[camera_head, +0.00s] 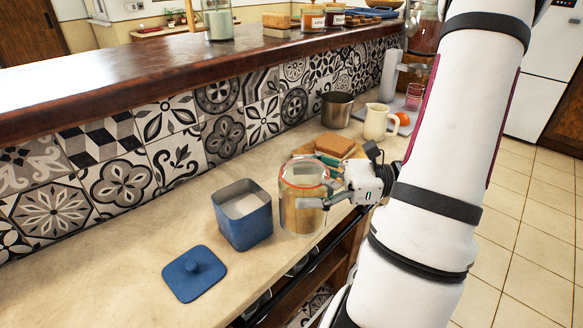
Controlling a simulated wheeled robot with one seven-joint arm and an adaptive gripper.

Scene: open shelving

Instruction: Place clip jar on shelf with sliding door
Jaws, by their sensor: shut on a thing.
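The clip jar (301,212) is a clear glass jar with an orange-red ring near its top and pale tan contents. It is on or just above the light stone counter, close to the front edge; I cannot tell whether its base touches. My gripper (328,193) reaches in from the right and is shut on the jar, with one finger across its front side. The far finger is partly hidden by the jar. The shelf with a sliding door cannot be made out; only dark wooden open shelving (283,294) shows below the counter edge.
A blue square canister (245,228) with white contents stands just left of the jar. Its blue lid (194,273) lies in front of it. Bread (335,145), a metal pot (337,109) and a cream jug (379,122) stand behind. A raised wooden ledge (150,68) runs along the back.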

